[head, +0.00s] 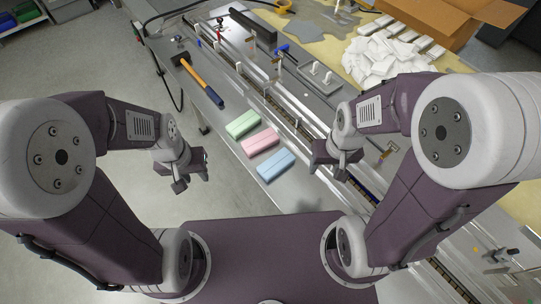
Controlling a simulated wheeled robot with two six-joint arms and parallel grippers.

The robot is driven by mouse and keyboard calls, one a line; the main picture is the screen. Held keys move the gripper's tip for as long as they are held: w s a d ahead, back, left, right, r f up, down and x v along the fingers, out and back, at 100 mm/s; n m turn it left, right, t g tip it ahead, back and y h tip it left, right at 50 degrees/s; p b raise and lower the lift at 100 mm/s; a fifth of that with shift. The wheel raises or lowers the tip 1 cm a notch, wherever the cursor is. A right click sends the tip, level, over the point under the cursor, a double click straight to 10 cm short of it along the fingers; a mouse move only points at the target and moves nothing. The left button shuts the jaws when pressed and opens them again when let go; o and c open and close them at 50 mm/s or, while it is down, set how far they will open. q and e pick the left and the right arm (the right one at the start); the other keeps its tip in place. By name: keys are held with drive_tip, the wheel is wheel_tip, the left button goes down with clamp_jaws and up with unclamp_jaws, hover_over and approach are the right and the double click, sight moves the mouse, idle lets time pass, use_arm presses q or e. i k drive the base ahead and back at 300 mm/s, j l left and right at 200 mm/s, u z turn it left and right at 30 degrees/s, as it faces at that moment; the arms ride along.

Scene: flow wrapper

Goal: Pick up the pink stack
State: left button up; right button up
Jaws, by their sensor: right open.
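The pink stack (260,142) lies on the grey metal table between a green stack (243,124) and a blue stack (276,165). The three lie close together in a slanting row. My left gripper (191,181) is left of the stacks, apart from them and beyond the table's near edge. It is small in view and its fingers are hard to make out. My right gripper (338,166) is right of the blue stack, open, above the conveyor side. Neither gripper touches a stack.
The conveyor channel (263,92) runs diagonally behind the stacks. A pile of white packets (385,58) and a cardboard box (440,22) are at the back right. Bare floor lies to the left.

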sight(261, 141)
drive_tip(key=i+j+z, duration=0.35)
drive_tip(key=j, duration=0.2)
drive_tip(key=i+j+z, duration=0.2)
drive_tip(key=j+z, duration=0.2)
drive_tip(key=j, duration=0.25)
